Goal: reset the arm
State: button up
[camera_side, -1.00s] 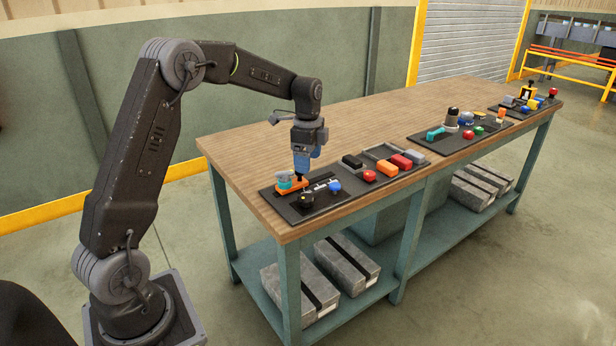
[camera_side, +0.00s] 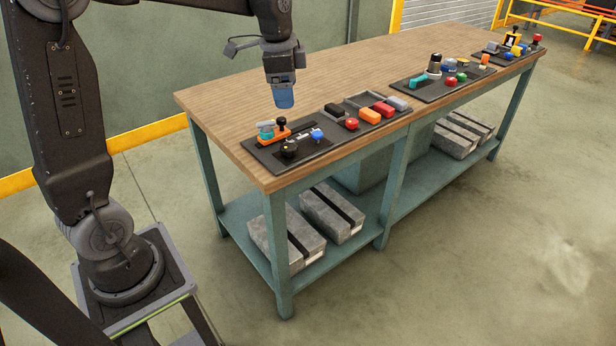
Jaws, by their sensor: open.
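My gripper (camera_side: 284,97) hangs above the wooden table top, over the back edge of the nearest black board (camera_side: 290,160). It is open, points down and holds nothing that I can see. It is clear of everything on the board. My upper arm runs out of the top of the picture.
Red, orange and grey blocks (camera_side: 384,109) and a red button (camera_side: 351,123) sit on the nearest board's right part. Two more boards with coloured items (camera_side: 440,90) lie farther right. The table's back strip (camera_side: 350,70) is bare. Grey blocks (camera_side: 287,230) lie on the lower shelf.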

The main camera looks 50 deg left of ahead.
jog(key=s+d+n+t, duration=0.2)
jog(key=s+d+n, duration=0.2)
jog(key=s, duration=0.6)
jog(key=s+d+n+t, duration=0.2)
jog(key=s+d+n, duration=0.1)
jog(key=s+d, duration=0.4)
jog(key=s, duration=0.3)
jog(key=shift+s+d+n, duration=0.15)
jog(key=shift+d+n, duration=0.25)
